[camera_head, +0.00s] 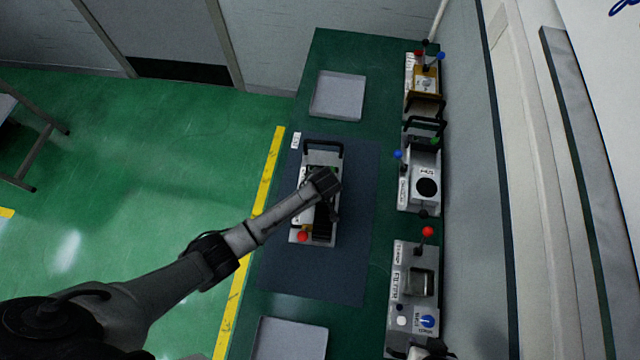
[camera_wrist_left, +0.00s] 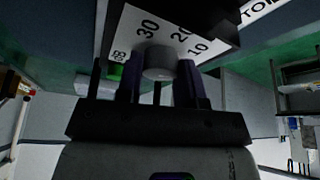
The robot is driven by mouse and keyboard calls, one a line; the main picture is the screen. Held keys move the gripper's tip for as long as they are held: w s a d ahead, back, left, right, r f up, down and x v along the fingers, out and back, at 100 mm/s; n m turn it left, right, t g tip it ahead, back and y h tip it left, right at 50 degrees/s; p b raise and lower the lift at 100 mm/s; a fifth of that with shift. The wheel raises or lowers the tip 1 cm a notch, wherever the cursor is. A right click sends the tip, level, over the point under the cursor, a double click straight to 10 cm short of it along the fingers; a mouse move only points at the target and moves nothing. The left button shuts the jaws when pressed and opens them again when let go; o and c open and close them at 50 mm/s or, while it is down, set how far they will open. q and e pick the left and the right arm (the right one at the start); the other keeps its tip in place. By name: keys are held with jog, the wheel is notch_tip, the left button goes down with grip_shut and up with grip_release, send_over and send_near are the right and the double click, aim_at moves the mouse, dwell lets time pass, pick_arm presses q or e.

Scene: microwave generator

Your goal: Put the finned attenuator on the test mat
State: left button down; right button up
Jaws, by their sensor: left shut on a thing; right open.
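The finned attenuator (camera_head: 297,225) is a light grey unit with a black handle, dark fins and a red knob. It lies over the dark blue test mat (camera_head: 312,285); I cannot tell whether it touches it. My left gripper (camera_head: 325,188) is above its middle, and its own hand hides its fingers there. In the left wrist view, my left gripper (camera_wrist_left: 158,85) is shut on the attenuator's round grey knob (camera_wrist_left: 159,62), in front of a white dial plate marked 10, 20, 30.
An empty grey tray (camera_head: 338,95) lies beyond the mat, and another tray (camera_head: 290,338) lies at the near end. Several instruments, including a filter unit (camera_head: 402,285) and a unit with a round black port (camera_head: 407,190), line the bench's right side. Bare mat shows around the attenuator.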

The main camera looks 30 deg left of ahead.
pick_arm(q)
jog(key=shift+f, duration=0.1)
jog(key=c, duration=0.8)
grip_release()
jog(key=shift+o, duration=0.2)
jog(key=shift+r, duration=0.25)
jog(key=v, duration=1.1)
jog(key=shift+d+r, duration=0.2)
jog(key=shift+r, duration=0.15)
jog(key=shift+s, duration=0.15)
